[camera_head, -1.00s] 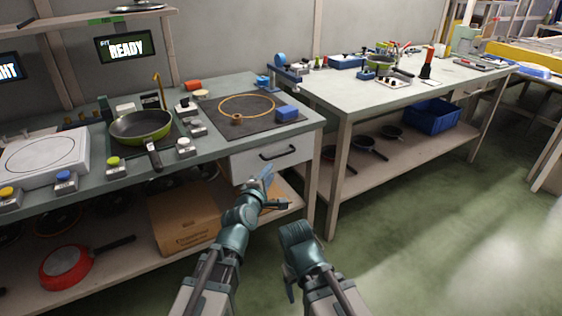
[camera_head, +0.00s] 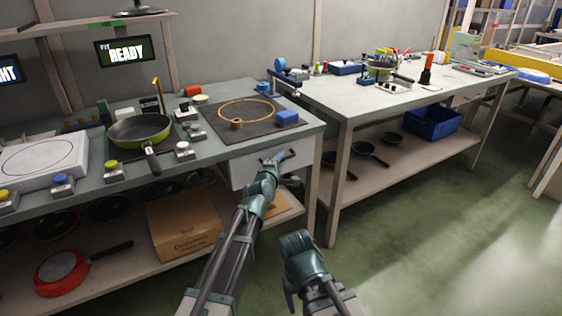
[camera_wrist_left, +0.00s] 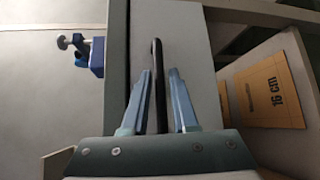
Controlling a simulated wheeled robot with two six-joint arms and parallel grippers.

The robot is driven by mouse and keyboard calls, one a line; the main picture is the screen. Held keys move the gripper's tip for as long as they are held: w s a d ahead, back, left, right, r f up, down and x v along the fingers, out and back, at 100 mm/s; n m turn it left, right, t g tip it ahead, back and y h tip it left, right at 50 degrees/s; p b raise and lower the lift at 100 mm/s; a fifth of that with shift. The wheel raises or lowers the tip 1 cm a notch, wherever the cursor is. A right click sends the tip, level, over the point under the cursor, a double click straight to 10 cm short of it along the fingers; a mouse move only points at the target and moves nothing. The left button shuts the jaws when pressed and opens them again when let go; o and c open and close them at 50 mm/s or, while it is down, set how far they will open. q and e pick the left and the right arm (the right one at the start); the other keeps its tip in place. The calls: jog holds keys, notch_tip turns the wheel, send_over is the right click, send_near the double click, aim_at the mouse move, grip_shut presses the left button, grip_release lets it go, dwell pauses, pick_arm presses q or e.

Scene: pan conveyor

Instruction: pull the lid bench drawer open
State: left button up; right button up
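The lid bench drawer (camera_head: 243,173) has a pale front under the bench top's right end and looks shut. Its black bar handle (camera_wrist_left: 156,50) lies between the fingers of my left gripper (camera_wrist_left: 160,78) in the left wrist view. The fingers are apart, one on each side of the bar, with gaps visible. In the head view my left gripper (camera_head: 280,159) is at the drawer front and hides most of the handle. My right gripper (camera_head: 294,248) is low in front of the bench, away from the drawer; its fingers do not show clearly.
A cardboard box (camera_head: 184,224) and a red pan (camera_head: 62,272) are on the lower shelf. Open floor lies to the right.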

pick_arm(q)
jog(key=shift+w, duration=0.1)
jog(key=shift+c, duration=0.2)
grip_shut()
dwell(1.3)
